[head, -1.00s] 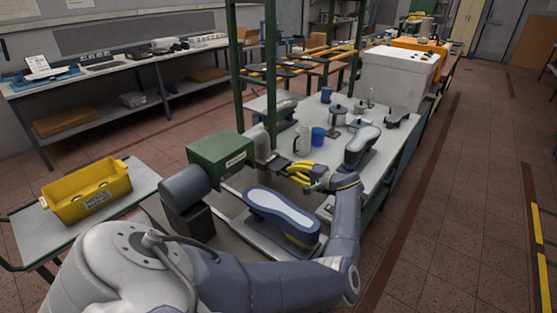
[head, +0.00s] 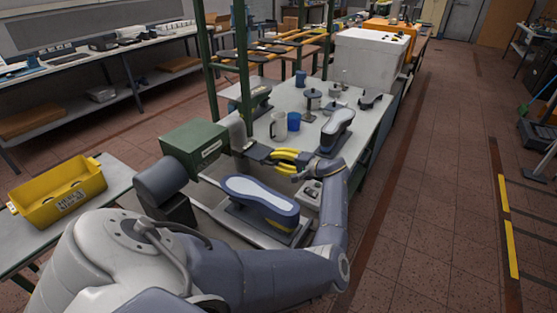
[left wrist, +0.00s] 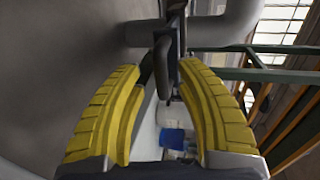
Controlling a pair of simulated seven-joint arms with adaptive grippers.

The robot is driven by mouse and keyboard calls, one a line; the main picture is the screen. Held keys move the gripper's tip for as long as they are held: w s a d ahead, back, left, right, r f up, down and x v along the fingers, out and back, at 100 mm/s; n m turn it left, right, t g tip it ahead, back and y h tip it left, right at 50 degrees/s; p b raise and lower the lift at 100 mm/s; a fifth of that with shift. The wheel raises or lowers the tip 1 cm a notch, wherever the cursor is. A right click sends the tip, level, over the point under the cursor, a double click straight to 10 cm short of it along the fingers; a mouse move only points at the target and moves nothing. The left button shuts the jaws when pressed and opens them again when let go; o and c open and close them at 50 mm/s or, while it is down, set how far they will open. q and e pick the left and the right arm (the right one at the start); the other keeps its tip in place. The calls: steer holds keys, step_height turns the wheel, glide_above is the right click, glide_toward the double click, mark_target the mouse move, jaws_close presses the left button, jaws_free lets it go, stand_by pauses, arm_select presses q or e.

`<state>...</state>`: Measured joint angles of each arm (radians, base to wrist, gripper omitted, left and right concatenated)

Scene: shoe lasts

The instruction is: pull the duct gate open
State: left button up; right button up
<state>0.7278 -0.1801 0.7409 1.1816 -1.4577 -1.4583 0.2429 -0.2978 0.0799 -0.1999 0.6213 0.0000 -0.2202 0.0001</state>
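The duct gate (head: 257,152) is a dark plate at a grey duct (head: 238,132) beside the green box. My left gripper (head: 273,156), with yellow ribbed fingers, is at the gate's outer end. How far the plate sits inside the duct is hidden. My right gripper is out of view.
A green box (head: 193,145) stands left of the duct. A blue cup (head: 294,121) and a clear jug (head: 278,126) stand on the bench. A yellow crate (head: 58,190) is at left.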

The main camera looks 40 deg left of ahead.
arm_select(q)
steer(key=v, duration=0.7)
steer(key=shift+d, duration=0.2)
steer(key=shift+r, duration=0.1)
stand_by(0.4)
